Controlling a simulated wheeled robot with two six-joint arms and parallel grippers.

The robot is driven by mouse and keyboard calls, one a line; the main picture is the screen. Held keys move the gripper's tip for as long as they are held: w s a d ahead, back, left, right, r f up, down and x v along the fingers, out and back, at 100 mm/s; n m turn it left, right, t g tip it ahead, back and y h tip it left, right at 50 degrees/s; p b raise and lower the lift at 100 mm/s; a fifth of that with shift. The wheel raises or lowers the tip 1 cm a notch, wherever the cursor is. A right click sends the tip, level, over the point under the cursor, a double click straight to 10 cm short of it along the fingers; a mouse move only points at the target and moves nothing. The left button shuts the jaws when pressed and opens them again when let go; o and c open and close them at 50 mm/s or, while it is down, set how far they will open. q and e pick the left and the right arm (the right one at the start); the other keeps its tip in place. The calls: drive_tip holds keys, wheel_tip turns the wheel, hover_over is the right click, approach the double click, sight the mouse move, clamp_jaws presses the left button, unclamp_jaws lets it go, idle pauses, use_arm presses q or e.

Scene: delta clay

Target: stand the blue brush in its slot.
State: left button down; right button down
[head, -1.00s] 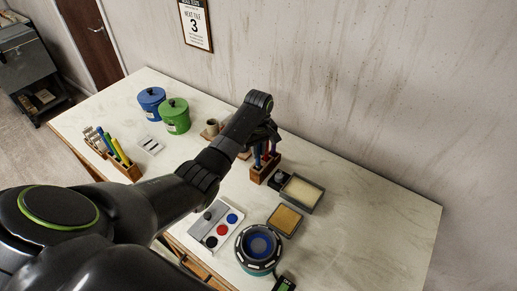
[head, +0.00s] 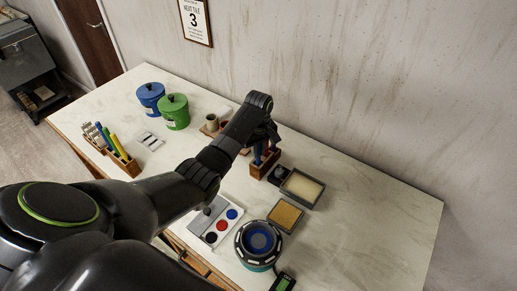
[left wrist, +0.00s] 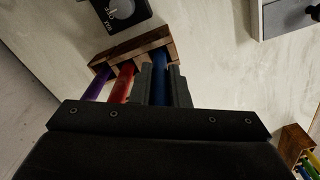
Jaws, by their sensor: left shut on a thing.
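The blue brush (left wrist: 160,68) is between the fingers of my left gripper (left wrist: 162,85), which is shut on it. In the left wrist view its far end meets the right-hand part of the wooden rack (left wrist: 134,56). How deep it sits in the slot is hidden. A red brush (left wrist: 122,84) and a purple brush (left wrist: 97,84) stand in the same rack beside it. In the head view, my left gripper (head: 266,140) is just above the rack (head: 266,164), and the blue brush (head: 257,157) shows under it. My right gripper is not in view.
A dark box with a dial (left wrist: 120,12) is close by the rack. Grey-framed trays (head: 302,188), a round blue-centred device (head: 258,242) and a palette (head: 217,226) lie nearby. Blue and green canisters (head: 175,112) and a pencil holder (head: 125,165) stand to the left.

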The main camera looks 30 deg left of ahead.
use_arm(q)
drive_tip(key=shift+p, duration=0.35)
idle(0.4)
drive_tip(key=shift+f, duration=0.1)
drive_tip(key=c, duration=1.3)
unclamp_jaws()
drive_tip(key=shift+r+p, duration=0.65)
drive_tip(key=shift+r, duration=2.9)
drive_tip(key=shift+f, duration=0.1)
